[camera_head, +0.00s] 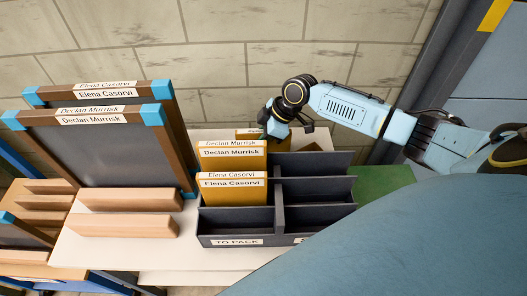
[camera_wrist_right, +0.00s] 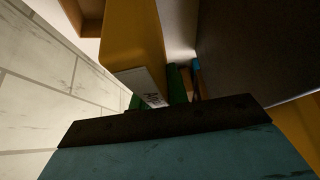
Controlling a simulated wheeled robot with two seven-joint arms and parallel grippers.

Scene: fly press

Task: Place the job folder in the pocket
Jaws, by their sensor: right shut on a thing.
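A dark two-column rack (camera_head: 316,213) stands on the white table, with "TO PACK" on the front of its left column. In the left column stand two yellow folders, labelled "Elena Casorvi" (camera_head: 232,193) in front and "Declan Murrisk" (camera_head: 232,163) behind it. Behind them shows the top of a third yellow folder (camera_head: 248,134), its name unreadable. My right gripper (camera_head: 270,133) is at this third folder and shut on it. The folder and its white label also show in the right wrist view (camera_wrist_right: 132,38). Its lower part is hidden, so I cannot tell how deep it sits. My left gripper is out of view.
Two framed dark boards (camera_head: 120,150), also labelled "Elena Casorvi" and "Declan Murrisk", stand left of the rack by wooden blocks (camera_head: 125,225). A brick wall (camera_head: 210,60) is close behind. The right column's visible pockets look empty. A green surface (camera_head: 385,185) lies right of the rack.

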